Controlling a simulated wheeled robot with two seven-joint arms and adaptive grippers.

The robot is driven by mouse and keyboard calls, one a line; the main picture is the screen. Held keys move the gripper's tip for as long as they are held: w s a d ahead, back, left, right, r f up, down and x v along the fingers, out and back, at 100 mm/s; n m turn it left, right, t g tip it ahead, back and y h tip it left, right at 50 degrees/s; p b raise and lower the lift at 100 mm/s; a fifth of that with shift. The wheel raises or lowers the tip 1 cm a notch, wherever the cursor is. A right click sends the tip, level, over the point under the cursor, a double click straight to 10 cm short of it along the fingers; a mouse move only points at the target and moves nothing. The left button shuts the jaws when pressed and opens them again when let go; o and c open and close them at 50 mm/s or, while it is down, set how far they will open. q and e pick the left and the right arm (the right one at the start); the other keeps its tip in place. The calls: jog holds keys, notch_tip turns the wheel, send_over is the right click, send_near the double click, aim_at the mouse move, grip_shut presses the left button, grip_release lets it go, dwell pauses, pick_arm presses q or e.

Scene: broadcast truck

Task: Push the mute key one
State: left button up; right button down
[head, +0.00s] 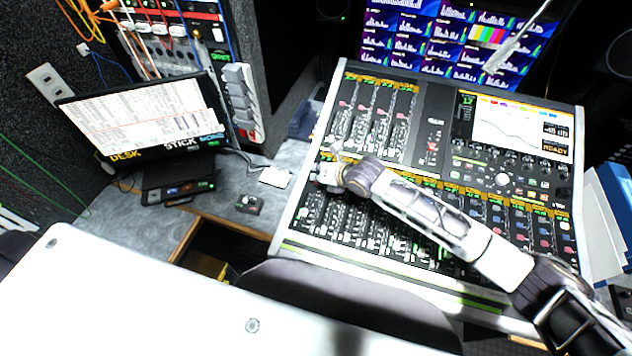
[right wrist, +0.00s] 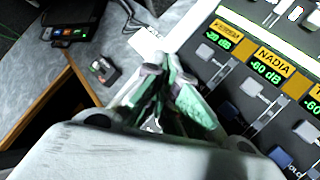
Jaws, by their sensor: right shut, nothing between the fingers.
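The mixing console (head: 284,244) fills the middle right of the head view. In the right wrist view, the first strip at its left edge has a yellow name label (right wrist: 222,36) with a green level readout. A small grey key (right wrist: 205,52) sits beside that readout; its marking is unreadable, so I cannot tell whether it is mute key one. My right gripper (head: 329,170) is over the console's left edge, shut and empty. In the right wrist view its fingertips (right wrist: 165,70) are left of that key; contact is not clear. My left gripper is not in view.
Monitors (head: 450,40) stand behind the console. Papers (head: 603,225) lie at its right.

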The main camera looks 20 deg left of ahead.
aim_at(317, 186)
notch_tip(317, 186, up, 6)
jog(key=p, duration=0.5)
jog(key=shift+s, duration=0.45)
jog(key=shift+s, duration=0.1)
dwell(1.1)
